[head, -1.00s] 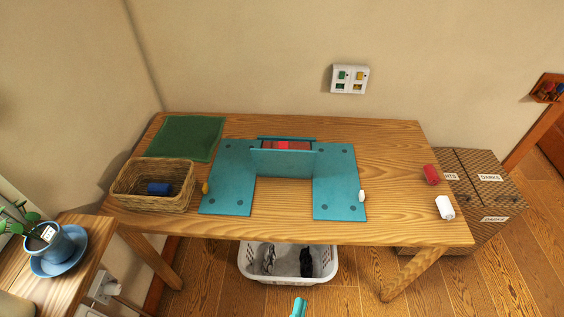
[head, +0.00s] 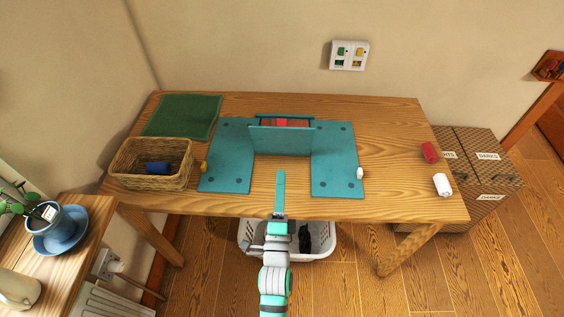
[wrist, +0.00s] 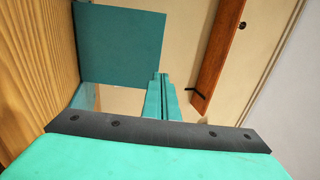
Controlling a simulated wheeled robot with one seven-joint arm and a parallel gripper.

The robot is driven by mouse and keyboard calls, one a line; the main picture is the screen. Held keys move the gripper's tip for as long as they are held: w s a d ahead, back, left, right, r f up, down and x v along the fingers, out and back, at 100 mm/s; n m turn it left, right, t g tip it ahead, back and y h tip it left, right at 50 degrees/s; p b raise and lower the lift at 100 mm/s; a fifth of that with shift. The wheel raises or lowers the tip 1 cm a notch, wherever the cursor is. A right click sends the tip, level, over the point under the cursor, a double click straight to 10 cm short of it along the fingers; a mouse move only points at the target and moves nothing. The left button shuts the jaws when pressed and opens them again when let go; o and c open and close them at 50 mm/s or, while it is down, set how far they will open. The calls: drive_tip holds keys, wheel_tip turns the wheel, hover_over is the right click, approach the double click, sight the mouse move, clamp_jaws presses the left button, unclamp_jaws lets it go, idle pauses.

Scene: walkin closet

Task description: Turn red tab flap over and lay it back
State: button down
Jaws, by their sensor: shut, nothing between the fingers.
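A teal folding board lies on the wooden table, with a flat left panel (head: 232,160) and a flat right panel (head: 335,165). Between them a teal flap (head: 280,140) stands raised, its broad face toward me. A red patch (head: 281,122) shows just behind its top edge; most of it is hidden, and I cannot tell what it is fixed to. My gripper (head: 280,178) is shut and empty, in the gap between the side panels, in front of the raised flap and apart from it. In the wrist view the closed fingers (wrist: 165,100) point past a teal panel (wrist: 118,45).
A wicker basket (head: 118,172) with a blue roll (head: 157,168) and a green mat (head: 190,113) are at left. A red roll (head: 430,152) and a white roll (head: 442,184) lie at right.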

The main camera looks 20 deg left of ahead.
sight(284, 129)
drive_tip(key=x, duration=1.3)
drive_tip(key=shift+w, duration=0.1)
